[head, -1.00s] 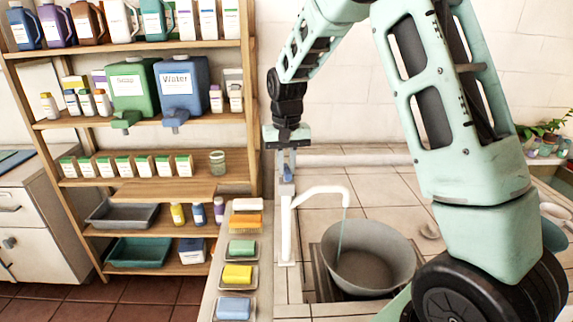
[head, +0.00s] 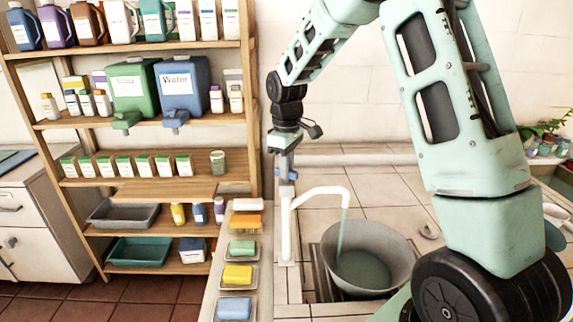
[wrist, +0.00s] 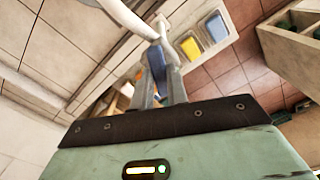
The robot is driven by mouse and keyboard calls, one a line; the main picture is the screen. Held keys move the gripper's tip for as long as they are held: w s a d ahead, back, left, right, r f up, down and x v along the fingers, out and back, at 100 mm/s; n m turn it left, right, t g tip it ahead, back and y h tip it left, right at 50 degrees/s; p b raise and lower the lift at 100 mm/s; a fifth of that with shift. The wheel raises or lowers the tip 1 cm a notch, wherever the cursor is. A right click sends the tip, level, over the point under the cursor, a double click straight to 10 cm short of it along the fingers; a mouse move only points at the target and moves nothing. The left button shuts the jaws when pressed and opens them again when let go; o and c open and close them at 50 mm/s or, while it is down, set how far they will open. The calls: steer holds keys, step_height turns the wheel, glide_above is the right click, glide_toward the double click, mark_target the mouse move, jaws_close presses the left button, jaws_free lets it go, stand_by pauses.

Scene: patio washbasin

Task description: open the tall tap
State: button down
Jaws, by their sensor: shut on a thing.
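The tall tap (head: 285,230) is white and upright, with its curved spout (head: 322,190) reaching right over a grey round basin (head: 385,243). A thick greenish-grey stream of water (head: 342,232) runs from the spout, and water (head: 362,268) lies in the basin's bottom. My gripper (head: 286,170) is at the top of the tap, shut on its blue handle (head: 285,175). In the wrist view my gripper (wrist: 161,92) has its fingers on either side of the blue handle (wrist: 157,64). The fingertips are partly hidden in the head view.
Several soap bars on dishes, one of them yellow (head: 237,274), line the counter left of the tap. A wooden shelf (head: 150,185) with bottles and canisters stands further left. Plants (head: 545,132) are at the far right.

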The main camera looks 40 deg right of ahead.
steer(key=n+p, duration=0.1)
steer(key=n, duration=0.4)
steer(key=shift+r, duration=0.1)
steer(key=shift+n, duration=0.4)
steer(key=shift+w, duration=0.1)
steer(key=c, duration=1.4)
jaws_free()
step_height(320, 180, up, 17)
steer(key=b, duration=0.3)
steer(key=shift+r, duration=0.15)
